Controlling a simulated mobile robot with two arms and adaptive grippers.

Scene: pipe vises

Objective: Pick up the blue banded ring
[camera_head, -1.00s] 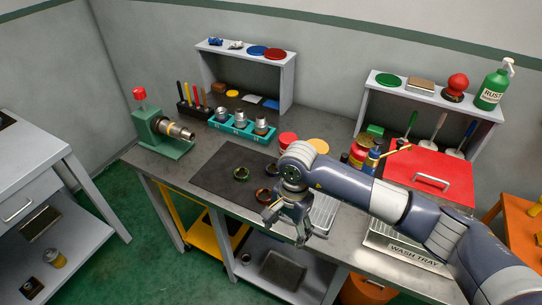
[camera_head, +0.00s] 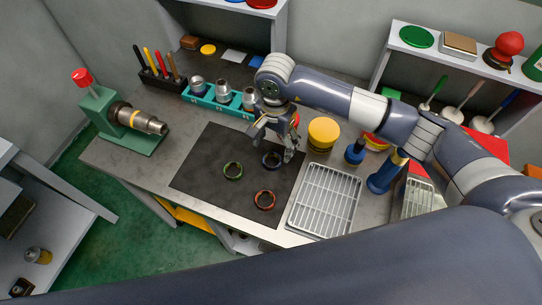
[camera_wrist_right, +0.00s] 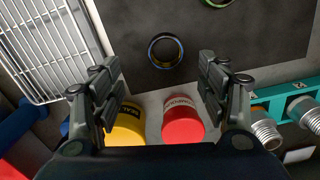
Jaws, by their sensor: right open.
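The blue banded ring (camera_head: 271,160) lies on the dark mat (camera_head: 205,165), near its back right part. In the right wrist view the ring (camera_wrist_right: 166,37) is dark with a blue band and lies flat ahead, between the lines of the two fingers. My right gripper (camera_head: 272,145) is open and empty above the mat, close over the ring. In the wrist view its fingers (camera_wrist_right: 161,85) stand wide apart, not touching the ring. A green banded ring (camera_head: 233,170) and a red-orange banded ring (camera_head: 265,200) lie on the same mat. My left gripper is not in view.
A wire rack tray (camera_head: 325,200) lies right of the mat. A yellow-lidded jar (camera_head: 323,134) and a red lid (camera_wrist_right: 183,122) are near the gripper. A teal socket holder (camera_head: 218,98) stands behind the mat, a green vise (camera_head: 110,120) to the left.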

